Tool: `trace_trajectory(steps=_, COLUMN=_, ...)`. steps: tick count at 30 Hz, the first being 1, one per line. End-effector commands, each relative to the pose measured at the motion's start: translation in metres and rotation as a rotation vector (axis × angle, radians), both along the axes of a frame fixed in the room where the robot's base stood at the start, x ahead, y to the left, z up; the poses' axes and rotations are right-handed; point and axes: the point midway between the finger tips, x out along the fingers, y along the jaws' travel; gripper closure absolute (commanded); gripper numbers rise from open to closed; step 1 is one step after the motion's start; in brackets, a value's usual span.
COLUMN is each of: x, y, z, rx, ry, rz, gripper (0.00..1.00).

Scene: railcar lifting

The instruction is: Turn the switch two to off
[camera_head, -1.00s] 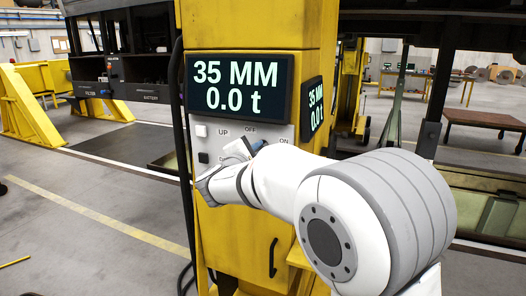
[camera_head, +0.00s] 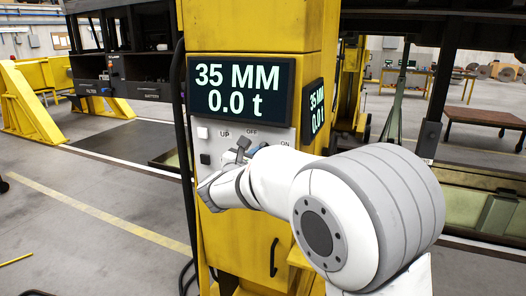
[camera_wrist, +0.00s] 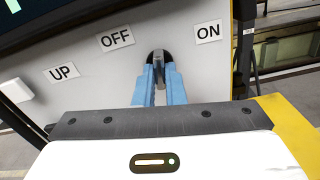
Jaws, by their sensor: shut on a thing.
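The control panel (camera_head: 221,135) is on a yellow lifting column (camera_head: 240,225), under a display reading 35 MM and 0.0 t. The dark switch knob (camera_wrist: 158,56) is in the wrist view, between the OFF label (camera_wrist: 115,38) and the ON label (camera_wrist: 208,32). My gripper (camera_wrist: 158,76) has its blue fingers shut on the knob. In the head view my gripper (camera_head: 256,150) is mostly hidden behind my wrist. The knob's exact angle is hard to tell.
The UP label (camera_wrist: 64,72) and a white button (camera_head: 203,133) are left on the panel, with a black button (camera_head: 205,159) below. The display (camera_head: 240,88) sits just above. A black cable runs down the column's left side.

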Motion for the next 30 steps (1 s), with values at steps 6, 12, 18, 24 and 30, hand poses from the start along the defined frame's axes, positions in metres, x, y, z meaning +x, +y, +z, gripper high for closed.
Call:
trace_trajectory(steps=6, x=-0.0003, y=-0.0020, z=-0.0064, rx=-0.112, ry=0.054, rz=-0.003, gripper=1.00)
trace_trajectory(steps=12, x=-0.0003, y=-0.0025, z=-0.0071, rx=-0.166, ry=0.073, rz=-0.003, gripper=1.00)
trace_trajectory(steps=18, x=-0.0002, y=-0.0030, z=-0.0074, rx=-0.186, ry=0.080, rz=-0.004, gripper=1.00)
trace_trajectory(steps=24, x=-0.0002, y=-0.0033, z=-0.0075, rx=-0.187, ry=0.080, rz=-0.005, gripper=1.00)
trace_trajectory(steps=30, x=-0.0001, y=-0.0035, z=-0.0070, rx=-0.186, ry=0.079, rz=-0.005, gripper=0.84)
